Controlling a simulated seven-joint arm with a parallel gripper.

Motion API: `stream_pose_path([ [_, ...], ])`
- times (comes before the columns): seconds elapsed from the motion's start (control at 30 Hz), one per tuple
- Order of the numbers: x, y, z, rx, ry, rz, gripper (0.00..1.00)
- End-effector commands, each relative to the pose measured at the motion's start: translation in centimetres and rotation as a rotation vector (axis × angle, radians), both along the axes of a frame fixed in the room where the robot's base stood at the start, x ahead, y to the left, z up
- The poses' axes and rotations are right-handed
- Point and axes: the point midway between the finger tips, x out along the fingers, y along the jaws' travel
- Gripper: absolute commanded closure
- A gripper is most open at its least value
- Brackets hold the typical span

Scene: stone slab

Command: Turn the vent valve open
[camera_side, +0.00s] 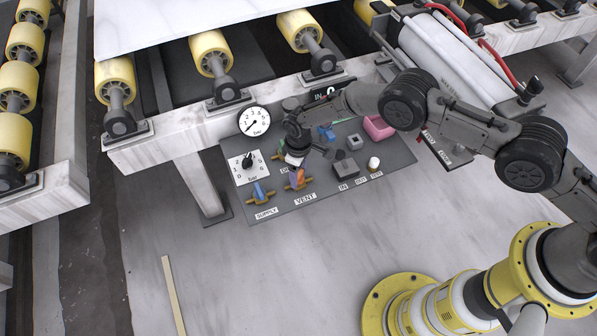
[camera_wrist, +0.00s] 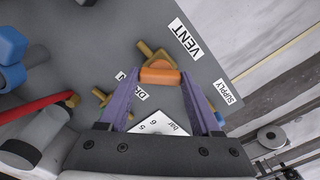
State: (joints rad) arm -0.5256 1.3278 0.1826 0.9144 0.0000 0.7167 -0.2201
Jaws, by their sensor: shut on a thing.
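The vent valve has a brass body and an orange handle (camera_side: 298,177). It sits on the dark panel above the VENT label (camera_side: 305,199). In the wrist view the orange handle (camera_wrist: 160,76) lies between my fingertips, at an angle to the brass body (camera_wrist: 155,55). My gripper (camera_side: 296,163) reaches down from above and is shut on the orange handle; its purple fingers (camera_wrist: 161,80) flank it. In the side view my wrist and fingers hide part of the valve's far side.
Left of the vent valve is a blue-handled supply valve (camera_side: 258,190). A bar dial (camera_side: 248,163) and a round gauge (camera_side: 254,121) are behind it.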

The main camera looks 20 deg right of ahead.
Motion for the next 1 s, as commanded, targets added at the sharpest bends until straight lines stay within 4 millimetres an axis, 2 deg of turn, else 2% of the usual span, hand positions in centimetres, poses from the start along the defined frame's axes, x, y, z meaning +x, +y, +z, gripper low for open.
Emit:
stream_pose_path([
  [0.6, 0.02, 0.01, 0.09, -0.001, 0.001, -0.549, 0.91],
  [1.0, -0.02, -0.02, 0.05, -0.001, 0.001, -0.733, 0.91],
])
